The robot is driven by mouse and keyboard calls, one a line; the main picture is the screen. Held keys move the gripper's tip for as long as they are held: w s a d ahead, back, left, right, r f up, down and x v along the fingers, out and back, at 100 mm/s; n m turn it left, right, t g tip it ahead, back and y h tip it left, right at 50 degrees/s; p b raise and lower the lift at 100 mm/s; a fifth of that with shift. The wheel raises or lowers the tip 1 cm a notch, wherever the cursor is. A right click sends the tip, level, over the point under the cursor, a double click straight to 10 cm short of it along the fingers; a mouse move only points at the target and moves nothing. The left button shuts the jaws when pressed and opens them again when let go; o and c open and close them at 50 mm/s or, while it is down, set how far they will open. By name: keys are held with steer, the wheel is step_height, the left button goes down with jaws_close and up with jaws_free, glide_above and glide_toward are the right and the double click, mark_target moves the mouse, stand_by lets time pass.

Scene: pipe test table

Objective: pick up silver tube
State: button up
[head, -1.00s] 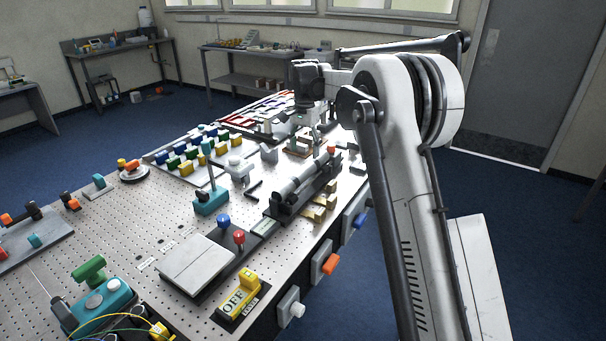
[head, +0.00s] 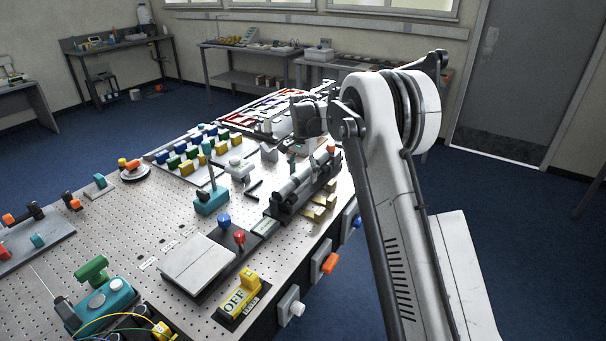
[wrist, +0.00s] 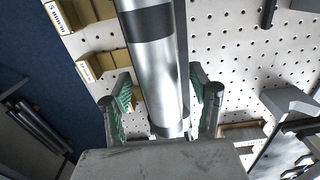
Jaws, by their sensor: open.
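The silver tube (head: 292,184) lies along a dark holder (head: 280,210) near the right edge of the table. In the wrist view the shiny tube (wrist: 158,78), with dark bands, runs down the middle of the picture. My gripper (wrist: 160,92) is open, with a green-padded finger on each side of the tube in that picture. Whether the fingers are level with the tube or still above it, I cannot tell. Part of the tube is hidden behind the gripper body. In the head view my gripper (head: 300,146) is over the far end of the holder, partly hidden by my wrist.
Yellow blocks (head: 318,208) sit right of the holder; labelled ones (wrist: 92,66) show left of the tube in the wrist view. A teal base with a post (head: 211,202) and coloured blocks (head: 190,152) stand left. A red knob (head: 239,237) is nearer.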

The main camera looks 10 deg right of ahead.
jaws_close()
steer(key=shift+r, duration=0.2)
stand_by(0.3)
